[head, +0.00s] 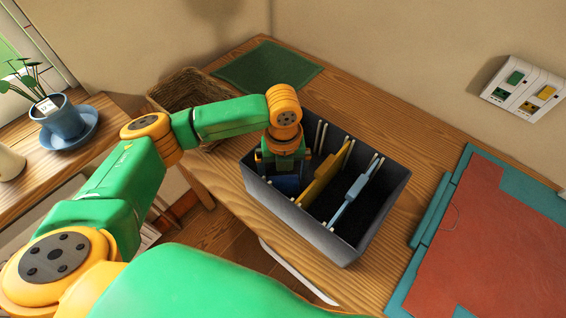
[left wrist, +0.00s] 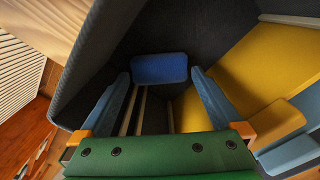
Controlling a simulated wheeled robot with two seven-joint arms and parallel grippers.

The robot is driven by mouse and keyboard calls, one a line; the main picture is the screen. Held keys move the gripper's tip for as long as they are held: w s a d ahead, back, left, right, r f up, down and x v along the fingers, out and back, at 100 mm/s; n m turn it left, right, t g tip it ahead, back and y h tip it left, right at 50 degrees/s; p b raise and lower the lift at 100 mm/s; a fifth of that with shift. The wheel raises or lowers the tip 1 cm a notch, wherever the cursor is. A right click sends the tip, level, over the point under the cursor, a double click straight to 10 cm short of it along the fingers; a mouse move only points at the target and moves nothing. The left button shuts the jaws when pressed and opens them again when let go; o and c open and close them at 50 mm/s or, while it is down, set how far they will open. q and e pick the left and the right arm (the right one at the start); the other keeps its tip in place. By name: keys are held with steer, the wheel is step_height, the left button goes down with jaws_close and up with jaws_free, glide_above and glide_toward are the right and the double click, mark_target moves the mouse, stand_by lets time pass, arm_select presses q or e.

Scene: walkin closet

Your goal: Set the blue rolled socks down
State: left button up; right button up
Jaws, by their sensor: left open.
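The blue rolled socks (head: 287,184) lie in the left compartment of the grey divided box (head: 344,249). In the left wrist view the socks (left wrist: 160,68) show as a blue block by the dark box wall, just beyond and between the fingertips. My left gripper (head: 283,174) reaches down into that compartment. In the left wrist view its blue fingers (left wrist: 161,80) stand apart, open, with a gap to the socks on each side. In the head view the gripper hides part of the socks. My right gripper is in neither view.
A yellow divider (head: 325,175) and a pale blue divider (head: 353,193) split the box. A wicker basket (head: 180,90) and green mat (head: 266,67) lie behind it. A teal and red board (head: 490,235) is at right. A potted plant (head: 60,115) stands on the left shelf.

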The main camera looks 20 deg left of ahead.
mark_target(283, 179)
arm_select(q)
step_height(283, 179, up, 8)
steer(key=shift+r, duration=0.2)
